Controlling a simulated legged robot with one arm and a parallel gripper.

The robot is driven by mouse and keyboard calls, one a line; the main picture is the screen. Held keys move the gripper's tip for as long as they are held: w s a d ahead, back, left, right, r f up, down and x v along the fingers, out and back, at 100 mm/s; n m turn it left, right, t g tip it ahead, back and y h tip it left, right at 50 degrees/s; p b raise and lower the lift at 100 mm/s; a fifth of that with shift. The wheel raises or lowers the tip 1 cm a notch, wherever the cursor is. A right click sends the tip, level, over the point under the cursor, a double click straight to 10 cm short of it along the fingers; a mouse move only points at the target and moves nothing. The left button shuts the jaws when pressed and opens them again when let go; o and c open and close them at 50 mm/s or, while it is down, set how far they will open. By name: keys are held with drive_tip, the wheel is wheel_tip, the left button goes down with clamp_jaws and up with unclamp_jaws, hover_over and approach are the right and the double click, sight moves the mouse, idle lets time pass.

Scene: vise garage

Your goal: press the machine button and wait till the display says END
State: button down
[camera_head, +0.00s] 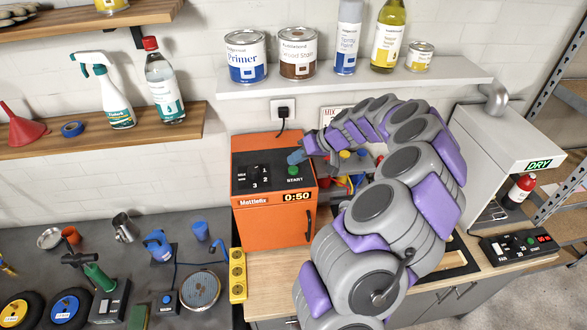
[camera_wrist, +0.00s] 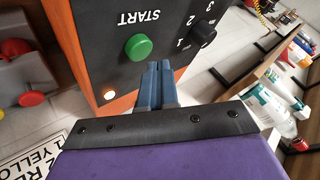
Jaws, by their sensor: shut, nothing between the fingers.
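The orange machine (camera_head: 270,218) stands on the wooden counter, with a dark top panel. Its display (camera_head: 297,196) reads 0:50. The green START button (camera_head: 293,169) is on the panel; it also shows in the wrist view (camera_wrist: 138,47), with a small lit lamp (camera_wrist: 108,94) near it.
A grey machine (camera_head: 508,150) marked DRY stands at the right, with a control box (camera_head: 518,244) before it. Above is a shelf (camera_head: 355,80) with cans and bottles. A dark workbench (camera_head: 125,225) with tools lies left, a yellow power strip (camera_head: 238,275) beside the machine.

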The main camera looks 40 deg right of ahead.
sight(296, 169)
drive_tip(key=shift+r, duration=2.5)
drive_tip(key=shift+a, duration=0.1)
drive_tip(key=s+a+f+n+g+b, duration=0.1)
drive_tip(key=s+a+n+g+b, duration=0.2)
drive_tip(key=a, duration=1.1)
drive_tip(key=s+a+n+g+b, duration=0.1)
drive_tip(key=s+a+g+b, duration=0.3)
drive_tip(key=a, duration=1)
drive_tip(key=s+a+f+h+b, duration=0.1)
drive_tip(key=s+a+f+b, duration=0.15)
drive_tip(key=s, duration=0.35)
drive_tip(key=s+a+f+h+b, duration=0.1)
drive_tip(key=s+a+f+b, duration=0.15)
drive_tip(key=s, duration=0.35)
drive_tip(key=s+f+m+g+h+b, duration=0.1)
drive_tip(key=s+f+b, duration=0.1)
drive_tip(key=s+f, duration=0.2)
drive_tip(key=s+d+f+g+h+b, duration=0.1)
drive_tip(key=s+f, duration=0.3)
drive_tip(key=s, duration=0.5)
drive_tip(key=shift+s+d+f+m+h+b, duration=0.2)
drive_tip(key=shift+s+d+m+h+b, duration=0.15)
drive_tip(key=shift+h, duration=0.25)
drive_tip(key=shift+a, duration=0.1)
